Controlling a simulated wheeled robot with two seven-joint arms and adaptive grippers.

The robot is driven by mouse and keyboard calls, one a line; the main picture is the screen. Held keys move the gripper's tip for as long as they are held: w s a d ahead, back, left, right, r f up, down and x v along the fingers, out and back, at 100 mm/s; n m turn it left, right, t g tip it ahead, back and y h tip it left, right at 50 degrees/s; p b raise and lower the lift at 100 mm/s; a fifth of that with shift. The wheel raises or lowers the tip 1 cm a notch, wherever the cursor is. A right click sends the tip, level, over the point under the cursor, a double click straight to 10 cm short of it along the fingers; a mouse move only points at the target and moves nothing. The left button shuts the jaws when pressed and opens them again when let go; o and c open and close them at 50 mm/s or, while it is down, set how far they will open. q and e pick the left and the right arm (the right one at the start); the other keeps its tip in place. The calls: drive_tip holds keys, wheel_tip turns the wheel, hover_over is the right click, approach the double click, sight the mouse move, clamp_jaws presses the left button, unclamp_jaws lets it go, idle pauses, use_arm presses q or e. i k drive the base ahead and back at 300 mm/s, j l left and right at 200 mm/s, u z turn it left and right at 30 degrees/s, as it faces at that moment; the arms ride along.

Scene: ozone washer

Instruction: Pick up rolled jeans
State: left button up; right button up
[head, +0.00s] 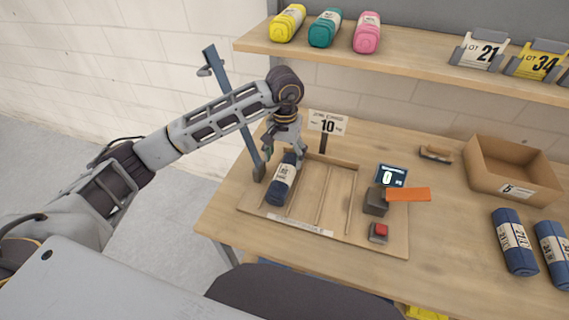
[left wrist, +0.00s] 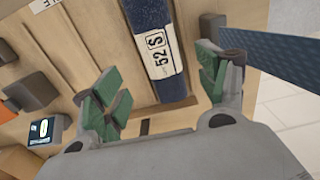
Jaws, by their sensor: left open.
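A dark blue rolled pair of jeans (head: 282,183) with a white paper band lies in the left slot of a wooden tray (head: 345,170) on the table. It also shows in the left wrist view (left wrist: 148,14), its band marked 52 S. My left gripper (head: 298,155) is just above the far end of this roll. In the left wrist view the green-padded fingers (left wrist: 155,90) are open, one on each side of the roll, with nothing held. Two more blue rolls (head: 514,242) (head: 553,250) lie at the table's right. My right gripper is not seen.
A blue upright post (head: 232,110) stands close to the left of my gripper. A sign reading 10 (head: 328,123), a small display (head: 391,176), an orange bar (head: 408,194) and a red button (head: 380,230) are around the tray. A cardboard box (head: 512,172) stands right, below a shelf (head: 400,58).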

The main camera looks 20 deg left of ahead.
sight(521, 261)
drive_tip(key=k+z, duration=0.1)
drive_tip(key=z, duration=1.2)
drive_tip(key=i+j+z, duration=0.1)
drive_tip(key=z, duration=0.15)
drive_tip(key=k+l, duration=0.1)
drive_tip(key=l+u, duration=0.1)
drive_tip(key=i+l, duration=0.05)
drive_tip(key=l, duration=0.05)
